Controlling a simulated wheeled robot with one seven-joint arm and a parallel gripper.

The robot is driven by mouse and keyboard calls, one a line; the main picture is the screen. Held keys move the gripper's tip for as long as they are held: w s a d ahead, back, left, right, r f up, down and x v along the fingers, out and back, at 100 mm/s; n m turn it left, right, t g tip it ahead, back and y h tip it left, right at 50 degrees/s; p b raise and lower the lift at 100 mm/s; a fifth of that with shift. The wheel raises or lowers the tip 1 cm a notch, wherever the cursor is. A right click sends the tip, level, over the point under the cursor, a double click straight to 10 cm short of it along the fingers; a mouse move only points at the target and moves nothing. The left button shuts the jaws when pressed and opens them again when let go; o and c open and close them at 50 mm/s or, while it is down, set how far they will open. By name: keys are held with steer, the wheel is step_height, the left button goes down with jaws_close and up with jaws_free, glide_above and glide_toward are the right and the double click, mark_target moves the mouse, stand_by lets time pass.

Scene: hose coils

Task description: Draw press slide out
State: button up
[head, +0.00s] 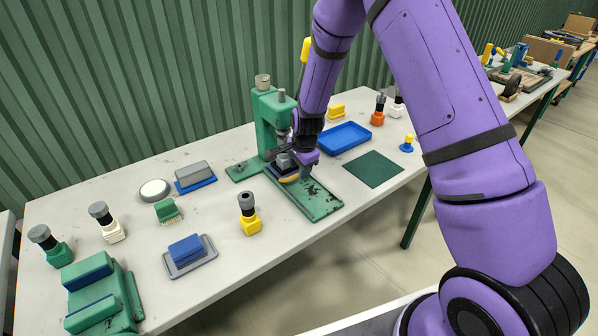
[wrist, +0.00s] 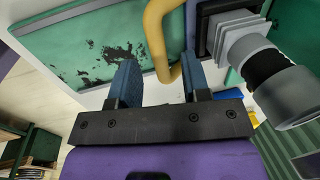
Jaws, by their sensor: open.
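The green press (head: 270,118) stands on the table with a yellow-topped lever beside it. Its worn green plate (head: 318,202) reaches toward the table's front edge and also shows in the wrist view (wrist: 95,50). A bent yellow handle (wrist: 155,40) runs beside a dark square block with grey stacked plates (wrist: 240,42); a bit of the handle shows in the head view (head: 290,179). My gripper (head: 302,162) is low at the press, over the plate. In the wrist view my gripper (wrist: 163,75) is open, with the handle's bend between its blue fingertips. Contact cannot be told.
A blue tray (head: 345,138) and a dark green mat (head: 373,169) lie right of the press. A yellow-based stamp (head: 249,216) stands in front left. Other stamps, brushes and blocks fill the left side. A ribbed green wall (head: 130,80) is behind.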

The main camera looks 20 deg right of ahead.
steer(key=shift+w+f, duration=0.15)
steer(key=shift+f, duration=0.85)
jaws_close()
